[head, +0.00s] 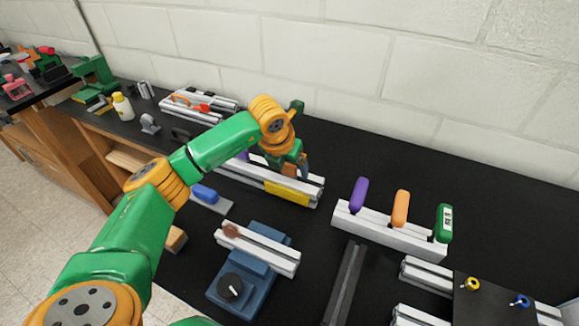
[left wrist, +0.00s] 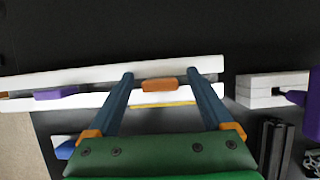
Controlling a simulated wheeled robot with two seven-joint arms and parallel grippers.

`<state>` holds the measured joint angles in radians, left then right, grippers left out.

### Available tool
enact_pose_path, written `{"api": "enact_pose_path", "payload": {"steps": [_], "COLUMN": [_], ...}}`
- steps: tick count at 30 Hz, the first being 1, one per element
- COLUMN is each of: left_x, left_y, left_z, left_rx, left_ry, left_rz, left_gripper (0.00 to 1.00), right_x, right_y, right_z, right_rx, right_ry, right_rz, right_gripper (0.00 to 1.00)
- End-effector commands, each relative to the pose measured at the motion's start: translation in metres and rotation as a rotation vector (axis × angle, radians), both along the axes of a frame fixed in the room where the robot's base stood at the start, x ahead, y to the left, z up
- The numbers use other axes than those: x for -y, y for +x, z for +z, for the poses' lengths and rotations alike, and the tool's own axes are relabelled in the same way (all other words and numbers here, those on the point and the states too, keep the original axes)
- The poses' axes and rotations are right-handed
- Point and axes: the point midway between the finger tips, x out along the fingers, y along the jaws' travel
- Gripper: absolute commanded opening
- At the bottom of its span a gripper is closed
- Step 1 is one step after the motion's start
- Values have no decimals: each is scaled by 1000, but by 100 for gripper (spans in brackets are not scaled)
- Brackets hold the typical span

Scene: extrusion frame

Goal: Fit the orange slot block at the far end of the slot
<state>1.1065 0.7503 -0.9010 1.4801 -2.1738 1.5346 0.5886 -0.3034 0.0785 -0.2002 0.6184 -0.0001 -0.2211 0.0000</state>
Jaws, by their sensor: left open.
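The orange slot block (left wrist: 158,85) sits in the slot of a white extrusion (left wrist: 85,77), near the extrusion's right end in the left wrist view. My left gripper (left wrist: 160,75) is open, its two blue fingers on either side of the block with gaps between. A purple block (left wrist: 57,93) sits in the same slot farther left. In the head view the left gripper (head: 293,167) is over the extrusion (head: 246,178), which has a yellow label (head: 287,194); the gripper partly hides the slot there. My right gripper is not in view.
Right of this extrusion stands another one (head: 385,233) with upright purple (head: 359,194), orange (head: 400,208) and green (head: 443,222) handles. In front are a blue fixture (head: 238,285) with a short rail and a dark bar (head: 345,282). The wall runs behind the black bench.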

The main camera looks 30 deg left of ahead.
Motion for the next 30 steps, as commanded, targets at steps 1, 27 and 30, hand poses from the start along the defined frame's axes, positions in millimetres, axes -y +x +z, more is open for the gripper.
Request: {"api": "enact_pose_path", "payload": {"steps": [1, 27, 30], "left_x": [0, 0, 6], "left_y": [0, 1, -11], "left_z": [-1, 20, 43], "left_rx": [0, 7, 8], "left_ry": [0, -1, -1], "left_rz": [0, 1, -5], "left_gripper": [85, 0, 0], "right_x": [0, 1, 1], "right_y": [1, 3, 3], "right_z": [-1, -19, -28], "right_rx": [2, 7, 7], "right_ry": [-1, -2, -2], "right_rz": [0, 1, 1], "right_gripper": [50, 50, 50]}}
